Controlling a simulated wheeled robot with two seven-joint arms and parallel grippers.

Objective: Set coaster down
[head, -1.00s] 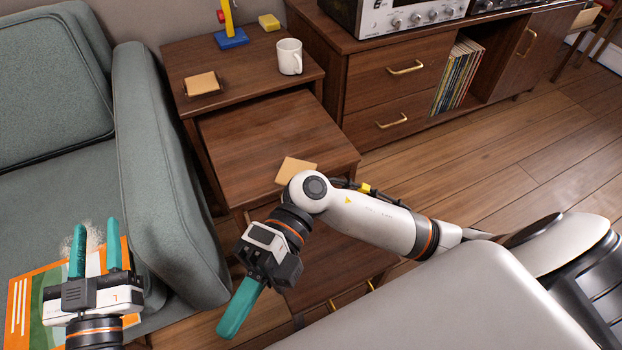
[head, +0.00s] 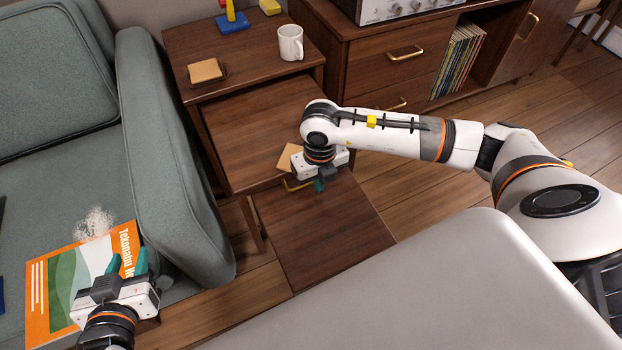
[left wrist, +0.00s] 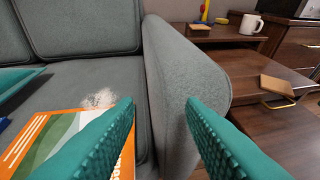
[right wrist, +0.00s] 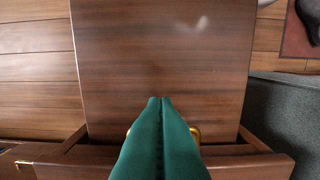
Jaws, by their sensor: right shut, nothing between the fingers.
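A square tan coaster (head: 287,158) lies on the middle wooden tier (head: 258,125) near its front edge, partly hidden by my right gripper. It also shows in the left wrist view (left wrist: 277,86). A second tan coaster (head: 205,70) sits in a dark holder on the top tier (head: 180,40). My right gripper (head: 319,186) is shut and empty at the middle tier's front edge, beside the brass handle (head: 292,186). In the right wrist view its closed fingers (right wrist: 160,100) point over bare wood. My left gripper (head: 127,264) is open and empty above the sofa book.
A white mug (head: 291,43) and a blue-based toy (head: 233,22) stand on the top tier. The lower wooden tier (head: 320,235) is bare. A green sofa (head: 165,150) with an orange book (head: 62,280) is at left; a cabinet (head: 385,65) stands behind.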

